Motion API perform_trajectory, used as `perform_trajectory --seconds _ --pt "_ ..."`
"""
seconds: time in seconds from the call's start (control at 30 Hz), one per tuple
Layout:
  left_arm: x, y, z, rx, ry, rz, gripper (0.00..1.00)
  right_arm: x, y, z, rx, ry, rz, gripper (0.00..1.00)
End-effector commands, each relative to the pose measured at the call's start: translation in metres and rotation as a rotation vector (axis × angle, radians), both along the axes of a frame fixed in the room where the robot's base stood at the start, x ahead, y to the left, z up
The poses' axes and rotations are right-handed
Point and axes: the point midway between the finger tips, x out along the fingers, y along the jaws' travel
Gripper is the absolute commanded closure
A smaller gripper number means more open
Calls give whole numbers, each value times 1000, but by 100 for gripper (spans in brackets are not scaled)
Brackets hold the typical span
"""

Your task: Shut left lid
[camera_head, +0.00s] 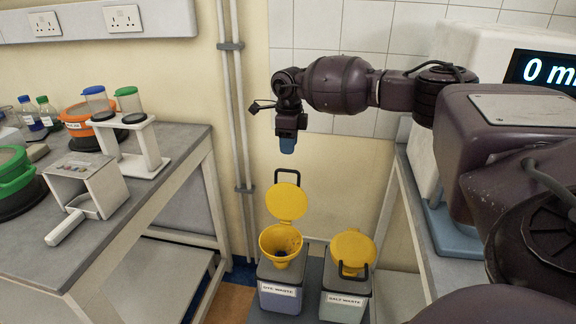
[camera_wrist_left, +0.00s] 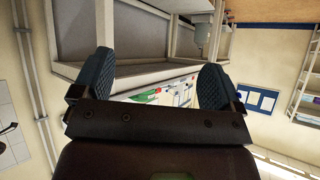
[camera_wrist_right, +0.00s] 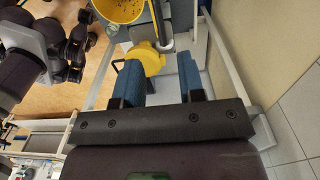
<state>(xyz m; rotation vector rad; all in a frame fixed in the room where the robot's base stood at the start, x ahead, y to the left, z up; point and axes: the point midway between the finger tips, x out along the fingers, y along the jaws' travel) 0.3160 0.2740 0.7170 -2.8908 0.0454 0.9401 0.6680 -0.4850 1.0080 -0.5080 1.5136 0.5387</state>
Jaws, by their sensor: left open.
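The left bin (camera_head: 281,290), labelled dye waste, has a yellow funnel (camera_head: 268,243). Its yellow lid (camera_head: 287,201) stands raised at the back, a dark handle loop (camera_head: 287,171) on top. My right gripper (camera_head: 288,146) points down above this handle, apparently clear of it. In the right wrist view my right gripper (camera_wrist_right: 160,70) has its blue fingers apart, nothing held. The open funnel (camera_wrist_right: 118,8) shows at the top there, with the raised lid nearly edge-on beside it. My left gripper (camera_wrist_left: 157,75) is open and empty, away from the bins; the head view does not show it.
The right bin (camera_head: 344,307), labelled salt waste, stands close beside, its yellow lid (camera_head: 352,245) down. A bench (camera_head: 130,215) with a white stand (camera_head: 140,150) is at left. Pipes (camera_head: 236,120) run up the wall. A counter (camera_head: 415,220) is at right.

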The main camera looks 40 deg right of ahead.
Motion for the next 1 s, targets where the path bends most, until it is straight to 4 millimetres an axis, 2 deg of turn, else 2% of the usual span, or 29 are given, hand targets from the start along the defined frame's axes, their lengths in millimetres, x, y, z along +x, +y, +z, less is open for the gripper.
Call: perform_trajectory --seconds 0.03,0.1,0.4,0.6,0.87,1.0 --pt "-2 1 -3 1 7 0 8 0 1 -13 0 4 0 64" --pt "-3 1 -4 2 8 0 8 -1 1 -26 0 6 0 64" --pt "6 -2 -2 0 -6 -6 8 -1 1 -65 1 3 -1 64" --pt "10 -4 0 -7 -15 -4 8 -1 1 -74 1 2 0 64" --pt "8 -5 -1 -10 -12 0 8 -1 1 -74 1 1 0 64" --pt "7 -5 -2 -9 -9 1 8 -1 1 -74 1 1 0 84"
